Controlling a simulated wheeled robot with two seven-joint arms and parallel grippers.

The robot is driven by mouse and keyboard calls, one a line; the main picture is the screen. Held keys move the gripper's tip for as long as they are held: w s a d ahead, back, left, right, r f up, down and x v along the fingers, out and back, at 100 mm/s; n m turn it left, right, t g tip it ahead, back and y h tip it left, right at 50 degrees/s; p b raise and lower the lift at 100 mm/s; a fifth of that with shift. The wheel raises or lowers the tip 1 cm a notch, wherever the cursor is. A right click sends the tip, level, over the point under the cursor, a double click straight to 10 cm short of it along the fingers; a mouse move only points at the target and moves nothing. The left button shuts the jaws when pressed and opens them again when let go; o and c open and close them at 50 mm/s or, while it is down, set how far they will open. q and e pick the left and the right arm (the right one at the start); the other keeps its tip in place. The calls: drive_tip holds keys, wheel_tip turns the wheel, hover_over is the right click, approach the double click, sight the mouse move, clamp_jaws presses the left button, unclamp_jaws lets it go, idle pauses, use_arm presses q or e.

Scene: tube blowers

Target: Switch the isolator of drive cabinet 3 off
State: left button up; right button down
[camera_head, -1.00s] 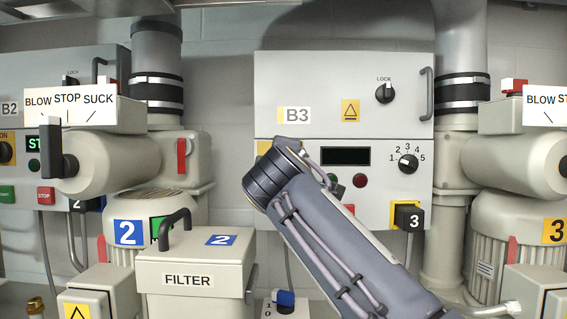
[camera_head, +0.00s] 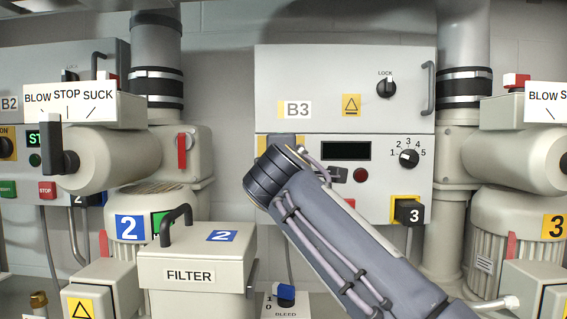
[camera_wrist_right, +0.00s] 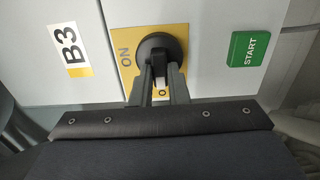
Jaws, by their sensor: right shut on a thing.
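Drive cabinet 3 (camera_head: 310,75), labelled B3 (camera_head: 297,109), stands in the middle of the head view. Its isolator is a round black knob (camera_wrist_right: 163,48) on a yellow plate (camera_wrist_right: 125,60) with ON at the left side and O at the lower side in the right wrist view. My right gripper (camera_wrist_right: 162,88) is shut on the knob's handle. The handle's white mark shows between the fingers and points toward the O. My left gripper is not in view.
A green START button (camera_wrist_right: 248,49) is beside the yellow plate. A LOCK knob (camera_head: 386,87), a dial (camera_head: 409,158) and a red lamp (camera_head: 361,175) sit on the same cabinet. The filter box (camera_head: 195,258) stands at the front left. Cabinet B2 (camera_head: 30,100) is at the left.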

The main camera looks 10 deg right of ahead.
drive_tip(key=c, duration=1.4)
unclamp_jaws()
drive_tip(key=b+v, duration=0.3)
drive_tip(key=v, duration=0.4)
drive_tip(key=shift+s+a+b, duration=0.2)
drive_tip(key=shift+s+b, duration=0.15)
drive_tip(key=shift+s, duration=0.05)
